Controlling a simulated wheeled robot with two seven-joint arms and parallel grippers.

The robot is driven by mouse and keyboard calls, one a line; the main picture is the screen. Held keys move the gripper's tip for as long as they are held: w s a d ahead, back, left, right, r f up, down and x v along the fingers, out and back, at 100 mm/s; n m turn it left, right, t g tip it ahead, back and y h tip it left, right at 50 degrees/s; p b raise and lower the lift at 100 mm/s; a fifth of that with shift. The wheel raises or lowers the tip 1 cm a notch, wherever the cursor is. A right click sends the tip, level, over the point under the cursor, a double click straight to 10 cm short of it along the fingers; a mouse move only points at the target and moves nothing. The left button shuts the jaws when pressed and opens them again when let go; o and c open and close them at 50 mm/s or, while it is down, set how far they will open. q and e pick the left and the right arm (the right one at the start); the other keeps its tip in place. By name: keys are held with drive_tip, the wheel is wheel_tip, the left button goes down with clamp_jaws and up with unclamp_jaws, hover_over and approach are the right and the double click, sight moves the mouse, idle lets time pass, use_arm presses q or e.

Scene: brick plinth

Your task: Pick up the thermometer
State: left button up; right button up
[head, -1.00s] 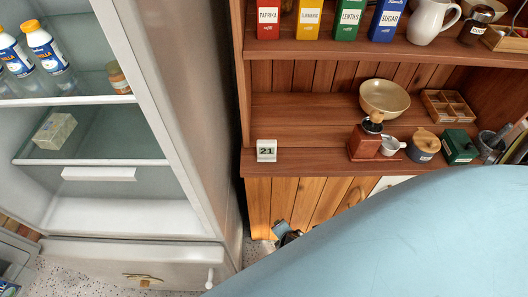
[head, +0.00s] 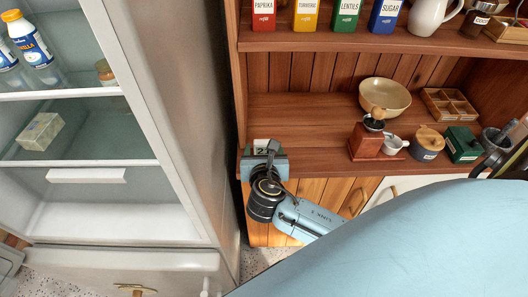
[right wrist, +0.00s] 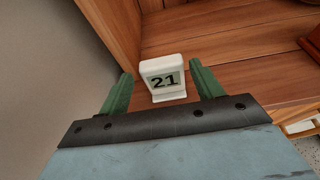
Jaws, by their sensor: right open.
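The thermometer (right wrist: 164,78) is a small white block with a dark "21" on its face. It stands upright near the left front corner of the wooden shelf; in the head view its top (head: 262,144) shows just past my gripper, which hides the rest. My right gripper (right wrist: 156,86) is open, with its green fingers on either side of the thermometer, and I see gaps between fingers and block. In the head view my right gripper (head: 264,158) is at the shelf's front edge. My left gripper is not in view.
A red-brown coffee grinder (head: 366,141), a small white cup (head: 393,144) and a lidded jar (head: 427,143) stand to the right on the shelf (head: 310,132). A beige bowl (head: 385,96) is behind them. An open fridge (head: 175,120) is at left.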

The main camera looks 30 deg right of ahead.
sight(264, 145)
drive_tip(key=shift+w+d+f, duration=0.2)
drive_tip(key=shift+w+d, duration=0.1)
drive_tip(key=shift+w, duration=0.15)
drive_tip(key=b+x, duration=0.1)
drive_tip(key=x, duration=0.3)
drive_tip(key=shift+w+d+f+b, duration=0.15)
drive_tip(key=shift+w+d+b, duration=0.05)
drive_tip(key=shift+b, duration=0.2)
drive_tip(key=shift+w+d, duration=0.1)
drive_tip(key=shift+w, duration=0.05)
drive_tip(key=c, duration=0.8)
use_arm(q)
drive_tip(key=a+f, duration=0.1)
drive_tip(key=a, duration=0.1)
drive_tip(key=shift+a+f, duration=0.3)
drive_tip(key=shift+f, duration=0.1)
